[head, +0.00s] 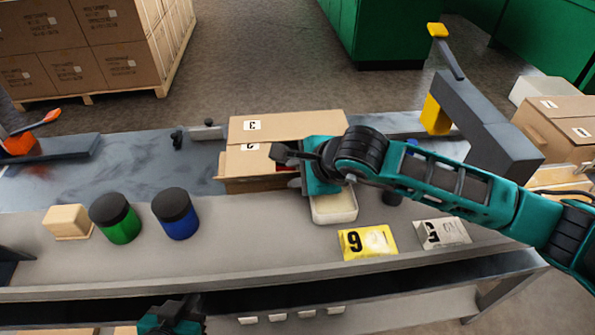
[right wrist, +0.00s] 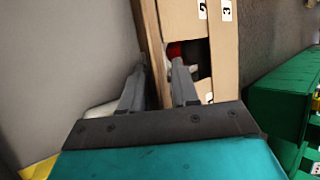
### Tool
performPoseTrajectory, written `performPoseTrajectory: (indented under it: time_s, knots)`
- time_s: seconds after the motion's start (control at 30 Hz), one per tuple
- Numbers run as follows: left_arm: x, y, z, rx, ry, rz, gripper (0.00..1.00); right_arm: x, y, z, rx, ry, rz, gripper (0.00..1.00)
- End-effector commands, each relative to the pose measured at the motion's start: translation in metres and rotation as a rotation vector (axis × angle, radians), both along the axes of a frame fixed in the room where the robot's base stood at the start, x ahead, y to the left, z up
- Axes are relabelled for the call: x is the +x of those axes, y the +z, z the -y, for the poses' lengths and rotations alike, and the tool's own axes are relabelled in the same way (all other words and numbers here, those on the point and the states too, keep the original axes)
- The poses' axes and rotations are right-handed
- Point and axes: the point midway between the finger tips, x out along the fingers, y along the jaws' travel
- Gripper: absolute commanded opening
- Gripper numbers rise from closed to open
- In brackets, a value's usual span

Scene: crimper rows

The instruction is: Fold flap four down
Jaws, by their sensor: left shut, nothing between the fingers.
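A cardboard carton (head: 255,186) lies on the bench in the middle of the head view. No flap marked four can be read. My right gripper (head: 280,156) is over the carton's near right part, fingers apart. In the right wrist view its fingers (right wrist: 158,78) are on either side of a carton edge; contact is unclear. My left gripper (head: 185,305) is shut and empty below the bench's front edge.
Green (head: 115,218) and blue (head: 175,213) jars and a wooden block (head: 67,222) stand left. A grey post tool (head: 487,130) stands right.

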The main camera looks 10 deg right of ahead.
Motion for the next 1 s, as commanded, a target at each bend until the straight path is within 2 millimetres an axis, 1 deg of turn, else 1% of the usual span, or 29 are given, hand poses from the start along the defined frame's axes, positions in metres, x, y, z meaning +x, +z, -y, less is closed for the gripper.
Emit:
performPoseTrajectory:
  time_s: [0.27,0.37,0.6,1.0]
  knots:
    - [0.0015,0.0019,0.0009,-0.002,0.000,0.004,0.00,0.0011,-0.0011,-0.0009,0.001,0.001,0.000,0.30]
    - [0.0015,0.0018,0.0011,-0.002,0.000,0.004,0.00,0.0011,-0.0011,-0.0008,0.001,0.001,0.000,0.22]
    - [0.0012,0.0009,0.0008,-0.002,0.000,0.003,0.00,0.0009,-0.0010,-0.0006,0.000,0.000,0.000,0.00]
    - [0.0003,-0.0018,-0.0002,0.002,-0.001,-0.003,0.00,0.0009,-0.0011,-0.0005,0.001,-0.001,0.000,0.00]
